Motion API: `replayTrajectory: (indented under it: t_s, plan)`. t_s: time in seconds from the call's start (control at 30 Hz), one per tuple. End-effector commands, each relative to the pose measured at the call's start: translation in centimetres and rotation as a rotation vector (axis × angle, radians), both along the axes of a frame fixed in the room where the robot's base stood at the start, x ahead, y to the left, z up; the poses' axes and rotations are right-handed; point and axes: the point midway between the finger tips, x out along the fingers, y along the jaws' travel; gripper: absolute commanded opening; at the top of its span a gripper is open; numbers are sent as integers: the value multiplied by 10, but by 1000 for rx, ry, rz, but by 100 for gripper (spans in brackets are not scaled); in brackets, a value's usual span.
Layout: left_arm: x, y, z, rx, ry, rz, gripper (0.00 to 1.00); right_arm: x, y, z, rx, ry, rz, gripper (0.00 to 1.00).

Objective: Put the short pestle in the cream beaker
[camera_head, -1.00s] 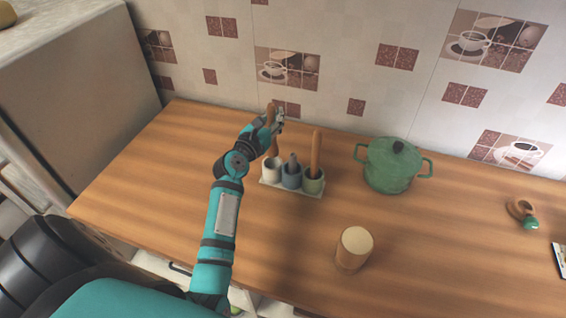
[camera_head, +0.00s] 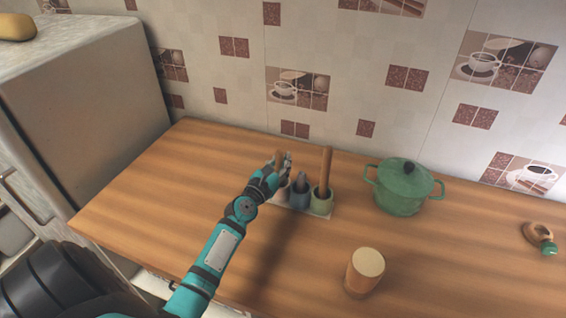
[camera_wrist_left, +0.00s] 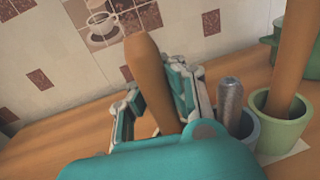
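The short pestle (camera_head: 279,157), a wooden one, stands slightly tilted at the cream beaker (camera_head: 283,193); in the left wrist view the short pestle (camera_wrist_left: 150,80) rises between my left gripper's fingers. My left gripper (camera_head: 283,163) is over the cream beaker. Its fingers (camera_wrist_left: 158,105) are spread, with a gap showing between the left finger and the pestle. The gripper and wrist hide the pestle's lower end and most of the beaker, so I cannot see how deep it sits. My right gripper is not in view.
A blue beaker (camera_head: 299,196) with a grey pestle (camera_wrist_left: 230,100) and a green beaker (camera_head: 319,202) with a tall wooden pestle (camera_head: 326,168) stand close on the right, on one pale tray (camera_head: 322,214). A green pot (camera_head: 403,190) and a wooden cylinder (camera_head: 364,272) stand farther right.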

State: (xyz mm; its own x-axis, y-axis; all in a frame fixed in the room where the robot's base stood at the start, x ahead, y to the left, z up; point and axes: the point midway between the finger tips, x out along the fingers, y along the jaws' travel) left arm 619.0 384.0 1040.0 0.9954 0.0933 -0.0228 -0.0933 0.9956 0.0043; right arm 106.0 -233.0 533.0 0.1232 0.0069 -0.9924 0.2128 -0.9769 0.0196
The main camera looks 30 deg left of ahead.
Motion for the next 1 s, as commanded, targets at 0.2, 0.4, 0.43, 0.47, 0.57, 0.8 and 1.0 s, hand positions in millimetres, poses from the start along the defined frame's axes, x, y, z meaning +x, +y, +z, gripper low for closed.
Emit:
replayTrajectory:
  t_s: [0.2,0.4,0.43,0.47,0.57,0.8,1.0]
  plan:
    - [0,0,-2,0,0,0,9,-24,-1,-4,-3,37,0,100]
    - [0,0,-2,0,0,0,30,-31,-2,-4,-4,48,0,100]
    - [0,0,-2,0,0,0,30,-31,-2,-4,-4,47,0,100]
    - [0,0,-2,0,0,0,30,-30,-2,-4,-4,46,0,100]
    - [0,0,-2,0,0,0,30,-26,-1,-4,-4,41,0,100]
    - [-13,-2,-1,-2,1,0,30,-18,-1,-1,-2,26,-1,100]
    - [-55,-6,0,0,1,0,30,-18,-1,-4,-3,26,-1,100]
